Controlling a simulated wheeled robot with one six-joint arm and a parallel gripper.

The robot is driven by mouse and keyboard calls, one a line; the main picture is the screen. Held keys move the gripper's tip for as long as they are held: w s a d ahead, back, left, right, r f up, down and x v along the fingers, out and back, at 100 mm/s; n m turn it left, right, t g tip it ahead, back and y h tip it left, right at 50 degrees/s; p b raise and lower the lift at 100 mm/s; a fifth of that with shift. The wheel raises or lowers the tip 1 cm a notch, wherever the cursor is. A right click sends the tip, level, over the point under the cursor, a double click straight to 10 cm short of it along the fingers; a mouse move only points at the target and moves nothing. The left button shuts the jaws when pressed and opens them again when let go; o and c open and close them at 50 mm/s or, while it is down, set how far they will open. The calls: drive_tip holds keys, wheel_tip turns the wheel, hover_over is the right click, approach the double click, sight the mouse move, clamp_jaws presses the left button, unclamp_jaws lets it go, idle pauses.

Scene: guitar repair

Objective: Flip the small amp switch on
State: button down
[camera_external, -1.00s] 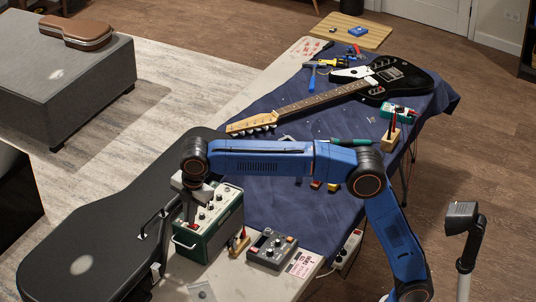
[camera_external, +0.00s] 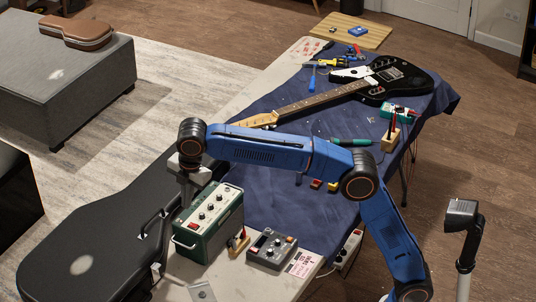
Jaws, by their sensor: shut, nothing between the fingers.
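The small green amp (camera_external: 212,226) stands on the near end of the table, beside the black guitar case. Its light top panel (camera_external: 211,206) carries several dark knobs, and small red spots show there. My gripper (camera_external: 186,202) points down at the amp's back left edge, by the left end of the panel. It looks shut and empty. Whether its tips touch the amp is unclear.
The black guitar case (camera_external: 85,262) lies left of the amp. A grey pedal (camera_external: 271,249) and a small wooden holder (camera_external: 238,243) stand to its right. An electric guitar (camera_external: 390,80) lies on the blue cloth (camera_external: 290,210) farther back. My arm spans above the cloth.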

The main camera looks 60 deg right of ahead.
wheel_tip(320, 180, up, 7)
drive_tip(key=w, duration=0.1)
drive_tip(key=s+d+r+m, duration=0.1)
drive_tip(key=s+d+m, duration=0.4)
drive_tip(key=d, duration=0.7)
drive_tip(key=s+d+f+m+t, duration=0.1)
drive_tip(key=s+d+f+m, duration=0.3)
drive_tip(key=s+d, duration=0.85)
drive_tip(key=s+d+f+m, duration=0.3)
drive_tip(key=s+d+f, duration=0.1)
drive_tip(key=s+f, duration=0.5)
drive_tip(key=s+d+f+m+t, duration=0.1)
drive_tip(key=s+d+f+m, duration=0.2)
drive_tip(key=s+f, duration=0.7)
drive_tip(key=s+d+f+m, duration=0.3)
drive_tip(key=s+d+f, duration=0.2)
drive_tip(key=s+f, duration=0.4)
drive_tip(key=shift+s+f+t, duration=0.15)
drive_tip(key=shift+s+t, duration=0.15)
drive_tip(key=shift+t, duration=0.1)
